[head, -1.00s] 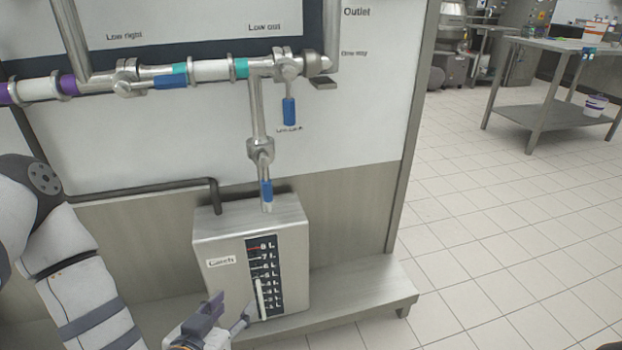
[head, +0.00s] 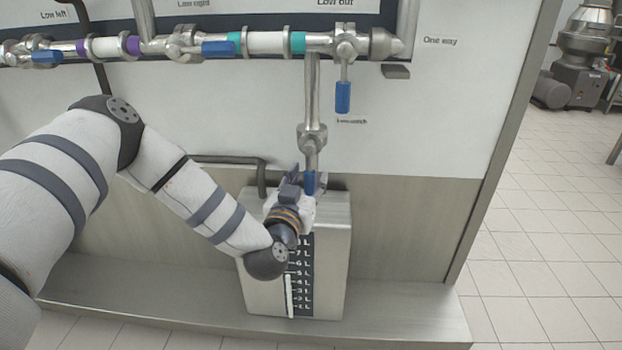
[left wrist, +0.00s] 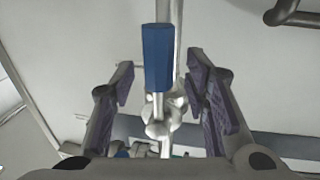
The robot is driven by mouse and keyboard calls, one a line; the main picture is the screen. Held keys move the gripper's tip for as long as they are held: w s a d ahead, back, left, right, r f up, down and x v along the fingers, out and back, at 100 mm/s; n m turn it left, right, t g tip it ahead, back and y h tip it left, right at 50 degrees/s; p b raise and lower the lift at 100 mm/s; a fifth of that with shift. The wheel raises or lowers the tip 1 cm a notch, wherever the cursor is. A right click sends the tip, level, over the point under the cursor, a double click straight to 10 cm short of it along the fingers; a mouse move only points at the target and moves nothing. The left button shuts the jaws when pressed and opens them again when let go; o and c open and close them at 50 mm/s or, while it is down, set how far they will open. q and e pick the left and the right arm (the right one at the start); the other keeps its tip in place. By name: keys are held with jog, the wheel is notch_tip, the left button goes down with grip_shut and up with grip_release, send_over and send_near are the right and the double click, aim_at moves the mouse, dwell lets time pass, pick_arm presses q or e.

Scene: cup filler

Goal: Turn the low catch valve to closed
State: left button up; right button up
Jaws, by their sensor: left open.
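The low catch valve (head: 312,140) sits on the vertical pipe above the catch box (head: 338,235). Its blue handle (head: 310,183) hangs down in line with that pipe. My left gripper (head: 304,184) is at this handle, in front of the top of the box. In the left wrist view, the blue handle (left wrist: 158,58) appears between the two spread fingers of my left gripper (left wrist: 161,85), with a gap on each side. The fingers are open and do not visibly touch it. The valve body (left wrist: 163,122) shows below the handle there. My right gripper is out of view.
Another valve with a hanging blue handle (head: 343,97) is up to the right, on the horizontal pipe (head: 265,43). A bent dark hose (head: 262,176) enters the box top at left. A steel ledge (head: 400,318) lies below. Tiled floor (head: 540,270) is clear at right.

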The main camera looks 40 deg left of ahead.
pick_arm(q)
jog(key=shift+w+a, duration=0.2)
jog(key=shift+w, duration=0.5)
grip_shut()
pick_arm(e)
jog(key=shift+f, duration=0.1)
pick_arm(q)
jog(key=shift+s+a+r+m+p, duration=0.2)
jog(key=shift+m+p, duration=0.3)
jog(key=shift+p, duration=0.45)
jog(key=s+a+r+m+g+y+p, duration=0.2)
jog(key=a+r+m+p, duration=0.3)
jog(key=m+p, duration=0.6)
jog(key=shift+s+a+r+m+g, duration=0.15)
jog(key=shift+s+r+m+g, duration=0.5)
jog(key=shift+m, duration=1.15)
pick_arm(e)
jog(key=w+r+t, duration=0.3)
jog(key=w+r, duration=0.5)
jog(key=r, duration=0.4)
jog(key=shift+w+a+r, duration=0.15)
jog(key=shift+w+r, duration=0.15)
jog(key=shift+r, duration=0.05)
pick_arm(q)
jog(key=shift+w+r, duration=0.15)
